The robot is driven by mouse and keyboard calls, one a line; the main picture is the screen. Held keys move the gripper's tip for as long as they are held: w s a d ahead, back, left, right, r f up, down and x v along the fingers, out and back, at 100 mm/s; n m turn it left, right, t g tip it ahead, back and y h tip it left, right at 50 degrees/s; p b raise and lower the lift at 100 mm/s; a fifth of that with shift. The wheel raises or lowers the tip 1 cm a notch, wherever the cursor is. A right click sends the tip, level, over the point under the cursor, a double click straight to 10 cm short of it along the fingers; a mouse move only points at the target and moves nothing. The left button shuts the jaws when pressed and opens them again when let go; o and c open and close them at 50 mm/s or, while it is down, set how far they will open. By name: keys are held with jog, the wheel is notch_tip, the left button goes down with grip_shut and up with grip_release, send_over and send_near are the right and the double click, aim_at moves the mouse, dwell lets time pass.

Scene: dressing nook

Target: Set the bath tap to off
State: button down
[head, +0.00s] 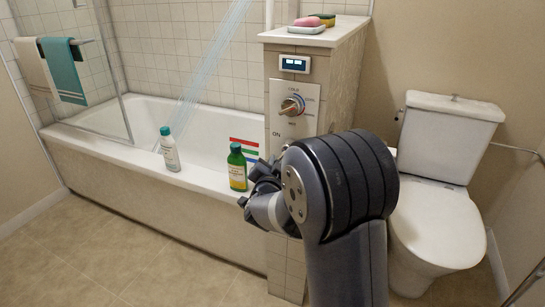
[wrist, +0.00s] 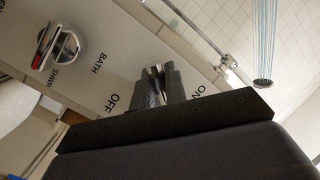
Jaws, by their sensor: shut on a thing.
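The bath tap (wrist: 153,72) shows in the wrist view as a small metal piece between my fingertips, mostly hidden by them. My gripper (wrist: 158,86) is shut on it, in front of the pale panel. The word OFF is printed to its left in that view and ON to its right. Which of the two the tap points at cannot be told. In the head view my gripper (head: 270,170) is at the lower part of the tiled pillar, and my arm hides the tap there. Water streams (head: 213,55) down from the shower into the bath.
A round selector knob (wrist: 58,47) sits near the words BATH and SHWR. A temperature dial (head: 292,105) and a small display (head: 294,63) are higher on the pillar (head: 345,75). A green bottle (head: 237,168) and a white bottle (head: 169,150) stand on the bath rim. A toilet (head: 440,200) is at right.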

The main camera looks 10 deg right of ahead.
jog(key=n+p, duration=0.1)
jog(key=p, duration=0.1)
jog(key=s+d+n+g+p, duration=0.1)
jog(key=n+p, duration=0.1)
jog(key=shift+d+f+n+p, duration=0.15)
jog(key=shift+d+n+p, duration=0.15)
jog(key=shift+p, duration=0.1)
jog(key=n+p, duration=0.1)
jog(key=s+d+n+g+p, duration=0.1)
jog(key=p, duration=0.1)
jog(key=shift+f+h, duration=0.3)
jog(key=shift+h, duration=0.1)
jog(key=c, duration=1.5)
grip_release()
jog(key=p+v, duration=0.1)
jog(key=v, duration=0.9)
jog(key=shift+s+a+r, duration=0.1)
jog(key=shift+s+a, duration=0.05)
jog(key=shift+s, duration=0.2)
jog(key=shift+w, duration=0.15)
